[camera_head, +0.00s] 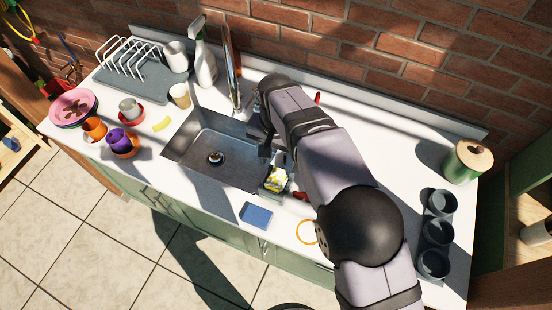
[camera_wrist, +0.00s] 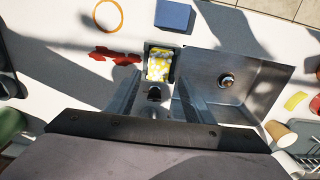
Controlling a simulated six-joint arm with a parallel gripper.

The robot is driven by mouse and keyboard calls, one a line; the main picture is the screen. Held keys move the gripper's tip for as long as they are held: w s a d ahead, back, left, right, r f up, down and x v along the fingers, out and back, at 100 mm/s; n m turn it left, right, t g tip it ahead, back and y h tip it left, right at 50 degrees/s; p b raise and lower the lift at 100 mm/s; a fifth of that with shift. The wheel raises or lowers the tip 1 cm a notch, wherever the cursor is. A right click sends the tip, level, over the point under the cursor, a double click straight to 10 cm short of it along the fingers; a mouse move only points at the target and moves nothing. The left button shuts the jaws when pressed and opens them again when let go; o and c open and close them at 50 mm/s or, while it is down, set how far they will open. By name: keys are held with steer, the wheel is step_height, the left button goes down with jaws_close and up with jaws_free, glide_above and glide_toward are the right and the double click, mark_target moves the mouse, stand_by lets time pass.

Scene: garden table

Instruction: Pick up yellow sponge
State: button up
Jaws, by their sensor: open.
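The yellow sponge (camera_head: 276,179), patterned with white, lies in a small grey holder (camera_head: 266,188) at the right edge of the sink. It also shows in the wrist view (camera_wrist: 158,66), just beyond the fingertips and roughly centred between them. My gripper (camera_wrist: 157,84) is open and empty, its two fingers pointing toward the sponge. In the head view my gripper (camera_head: 266,146) is above the right side of the sink, behind the sponge, and partly hidden by my arm. A small dark round object (camera_wrist: 154,94) shows between the fingers; I cannot tell what it is.
The sink basin (camera_head: 205,160) is left of the sponge, with a tall faucet (camera_head: 234,75) behind. A red item (camera_wrist: 115,55) lies close beside the holder. A blue block (camera_head: 256,215) and an orange ring (camera_head: 307,232) lie near the front edge. Cups and dishes stand farther left.

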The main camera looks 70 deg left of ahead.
mark_target(276, 178)
steer(key=shift+f+b, duration=1.8)
steer(key=shift+f, duration=0.6)
steer(key=shift+f+b, duration=0.75)
steer(key=shift+f, duration=1)
steer(key=c, duration=1)
steer(key=shift+r+p, duration=2.65)
steer(key=shift+r, duration=0.9)
